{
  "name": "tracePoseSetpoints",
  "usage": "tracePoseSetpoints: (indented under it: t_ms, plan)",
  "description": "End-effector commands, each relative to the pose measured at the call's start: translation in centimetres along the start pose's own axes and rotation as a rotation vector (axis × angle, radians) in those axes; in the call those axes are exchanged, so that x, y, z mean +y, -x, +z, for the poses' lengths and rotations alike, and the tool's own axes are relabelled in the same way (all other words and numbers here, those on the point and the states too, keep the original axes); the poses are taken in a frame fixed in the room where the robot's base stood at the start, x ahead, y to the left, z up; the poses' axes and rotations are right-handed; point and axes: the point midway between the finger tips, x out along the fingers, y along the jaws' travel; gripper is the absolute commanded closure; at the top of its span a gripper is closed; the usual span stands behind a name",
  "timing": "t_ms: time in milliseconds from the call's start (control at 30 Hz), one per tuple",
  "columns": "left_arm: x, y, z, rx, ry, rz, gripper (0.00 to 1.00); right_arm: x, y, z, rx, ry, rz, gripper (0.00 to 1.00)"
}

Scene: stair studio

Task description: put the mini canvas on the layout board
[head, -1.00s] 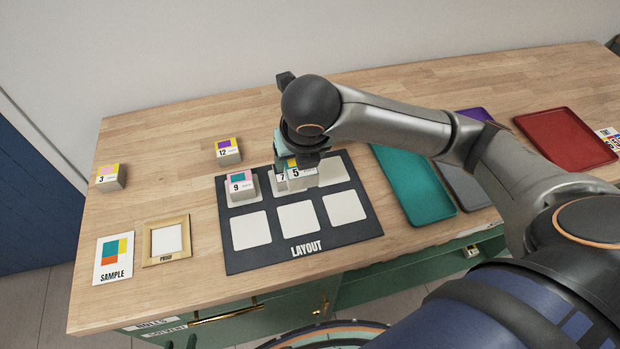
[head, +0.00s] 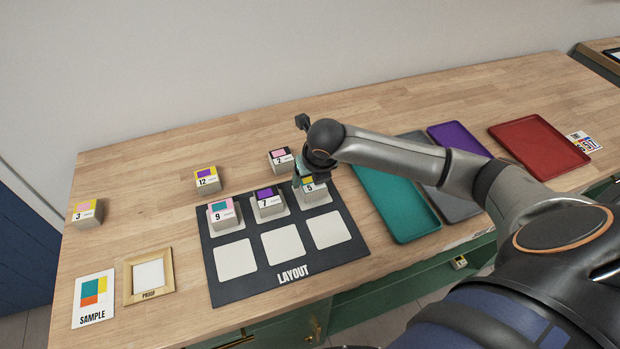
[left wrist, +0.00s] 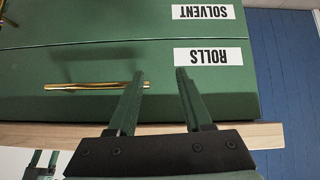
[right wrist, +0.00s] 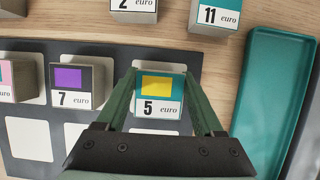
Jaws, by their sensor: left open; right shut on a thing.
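The dark layout board (head: 290,284) lies on the wooden table with two rows of white squares. My right gripper (head: 308,182) is shut on the mini canvas numbered 5 (head: 310,189), a block with a yellow and teal face, at the back-right square. It also shows between the fingers in the right wrist view (right wrist: 157,92). Whether it touches the board is hard to tell. Canvas 9 (head: 222,214) and canvas 7 (head: 268,203) stand on the other back squares. The front squares are bare. My left gripper (left wrist: 158,75) is open and empty, facing the green drawers.
Canvases 12 (head: 207,180), 3 (head: 86,213) and 2 (head: 281,160) stand behind and left of the board. Canvas 11 (right wrist: 218,14) stands near the teal tray (head: 392,205). A proof frame (head: 147,277) and sample card (head: 93,300) lie at left.

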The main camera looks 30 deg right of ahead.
Motion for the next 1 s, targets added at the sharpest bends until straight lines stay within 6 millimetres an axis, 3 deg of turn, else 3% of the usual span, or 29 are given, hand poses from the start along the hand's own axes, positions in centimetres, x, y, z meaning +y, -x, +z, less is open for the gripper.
tracePoseSetpoints:
  t_ms: [433,467,700,1000]
  plan:
    - [0.01,0.06,-0.08,0.000,0.000,0.000,0.50,0.03,-0.80,-0.33,-0.001,0.000,0.000,0.85]
    - [0.01,0.05,-0.07,0.000,0.000,0.000,0.50,0.03,-0.82,-0.34,-0.001,0.000,0.000,0.29]
    - [0.01,0.05,-0.06,0.000,0.000,0.000,0.50,0.04,-0.79,-0.32,-0.001,-0.001,0.000,0.02]
    - [0.00,0.01,-0.03,0.000,0.000,0.000,0.50,0.04,-0.58,-0.19,-0.003,-0.001,0.001,0.01]
